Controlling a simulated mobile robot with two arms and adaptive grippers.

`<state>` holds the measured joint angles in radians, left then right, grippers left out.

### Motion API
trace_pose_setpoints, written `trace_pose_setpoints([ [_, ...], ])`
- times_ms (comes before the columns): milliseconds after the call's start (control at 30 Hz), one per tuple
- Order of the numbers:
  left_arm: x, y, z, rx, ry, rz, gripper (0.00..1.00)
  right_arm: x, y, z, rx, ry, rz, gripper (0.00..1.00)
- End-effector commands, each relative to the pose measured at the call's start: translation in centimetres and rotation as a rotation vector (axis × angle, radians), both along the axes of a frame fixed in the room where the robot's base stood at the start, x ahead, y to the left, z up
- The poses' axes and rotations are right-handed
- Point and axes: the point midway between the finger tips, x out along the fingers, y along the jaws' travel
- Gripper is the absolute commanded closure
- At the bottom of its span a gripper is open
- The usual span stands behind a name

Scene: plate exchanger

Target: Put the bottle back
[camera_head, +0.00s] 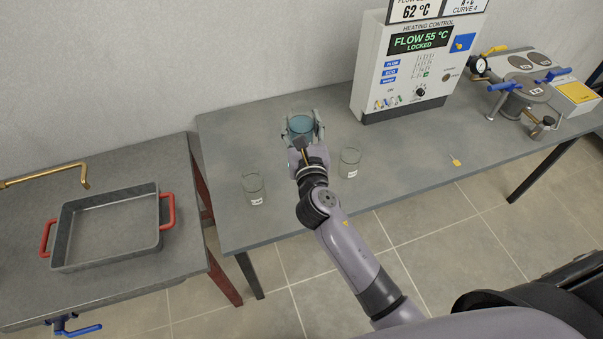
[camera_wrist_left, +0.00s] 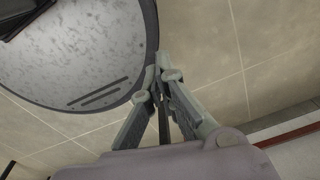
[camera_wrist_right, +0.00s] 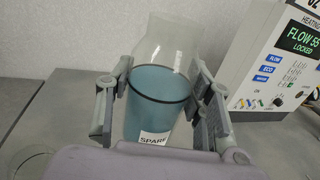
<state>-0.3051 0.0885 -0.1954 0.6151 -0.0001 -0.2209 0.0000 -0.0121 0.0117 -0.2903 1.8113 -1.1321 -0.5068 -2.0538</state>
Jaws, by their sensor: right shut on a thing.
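A clear vessel with blue contents and a white label reading "SPARE" (camera_wrist_right: 160,100) is between the fingers of my right gripper (camera_wrist_right: 160,98); I take it as the bottle. The blue vessel also shows in the head view (camera_head: 301,124), over the back part of the grey table. My right gripper (camera_head: 303,134) is shut on its sides, and the vessel looks upright. I cannot tell whether its base touches the table. My left gripper (camera_wrist_left: 166,82) shows only in the left wrist view, fingers together and empty, above the floor.
Two clear glass vessels with white labels stand on the table, one left (camera_head: 254,188) and one right (camera_head: 349,163) of my right gripper. A heating control box (camera_head: 410,75) stands behind right. A red-handled tray (camera_head: 110,225) sits on the left table.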

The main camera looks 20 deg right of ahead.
Motion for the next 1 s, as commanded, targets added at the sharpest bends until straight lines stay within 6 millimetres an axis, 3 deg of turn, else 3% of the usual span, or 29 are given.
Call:
trace_pose_setpoints([
  [33, 0.1, -0.1, -1.3, -0.002, -0.001, 0.000, 1.00, 0.0, 0.0, -2.2, 0.000, 0.003, -0.001, 0.80],
  [333, 0.7, -1.3, -5.3, -0.017, -0.011, -0.002, 1.00, 0.0, 0.0, -9.9, -0.002, -0.001, 0.001, 0.80],
  [600, 0.9, -1.3, -6.5, -0.016, -0.014, -0.002, 1.00, 0.0, 0.0, -12.4, -0.001, -0.002, 0.001, 0.80],
  [800, 0.9, -1.1, -8.2, -0.014, -0.013, -0.003, 1.00, 0.0, 0.0, -15.5, -0.002, -0.002, 0.002, 0.80],
  [1000, 0.8, -0.9, -8.4, -0.012, -0.013, -0.003, 1.00, 0.0, 0.0, -16.1, -0.001, -0.005, 0.001, 0.80],
])
